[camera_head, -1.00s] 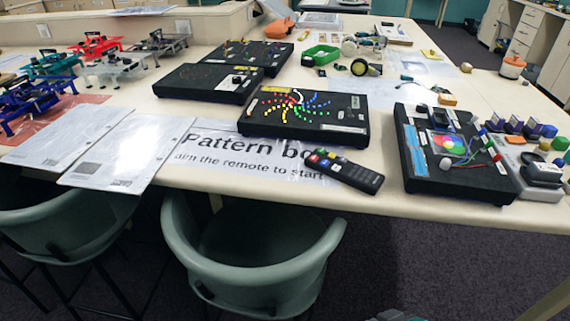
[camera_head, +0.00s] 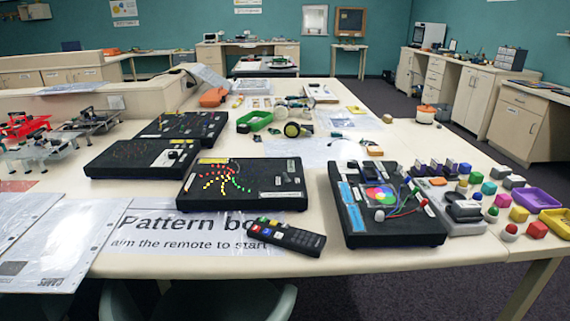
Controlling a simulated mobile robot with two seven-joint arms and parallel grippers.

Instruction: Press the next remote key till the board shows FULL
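The black remote (camera_head: 300,239) lies on the printed sheet (camera_head: 150,235) near the table's front edge, slanting down to the right. It has red, green, blue and white keys at its left end and dark keys along the rest. Its key labels are too small to read. The pattern board (camera_head: 284,168) is a black box just behind the remote. Yellow, red and green lights glow in curved arms on its left half. I cannot read the word FULL on it. Neither of my grippers is in view.
Right of the remote stands a black board with a coloured disc (camera_head: 381,197) and wires. Several coloured blocks and a purple tray (camera_head: 536,199) lie further right. Two dark boards (camera_head: 142,159) (camera_head: 184,126) stand behind left. A chair (camera_head: 225,303) is below the front edge.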

